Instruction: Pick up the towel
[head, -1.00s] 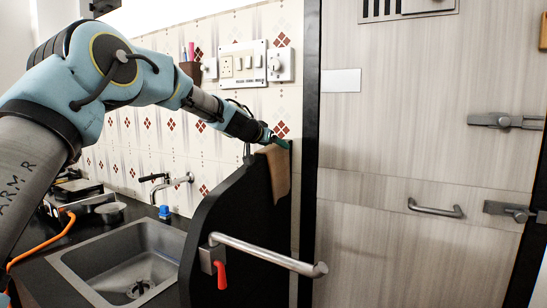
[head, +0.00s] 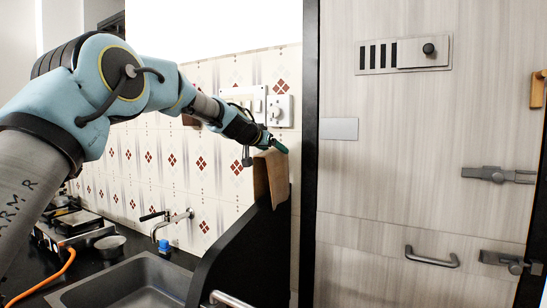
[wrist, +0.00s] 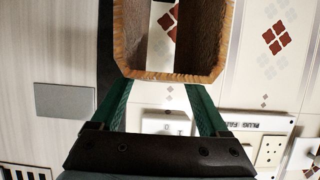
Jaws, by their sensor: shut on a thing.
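The brown towel (head: 269,178) hangs folded from my gripper (head: 274,147) at the top of a black panel (head: 251,240) in the head view. Its lower part overlaps the panel's upper end; whether it still straddles the panel or is clear of it, I cannot tell. My gripper is shut on the towel's upper part. In the wrist view, the towel (wrist: 208,38) shows at the top as a squared loop with a fuzzy tan edge, against the green fingers of my gripper (wrist: 160,88). The fingertips are partly hidden by it.
A sink (head: 135,284) with a tap (head: 172,222) lies in the dark counter to the left. A tiled wall with a switchboard (head: 279,110) is behind the towel. A pale door (head: 385,190) with metal latches and a handle (head: 431,257) is to the right.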

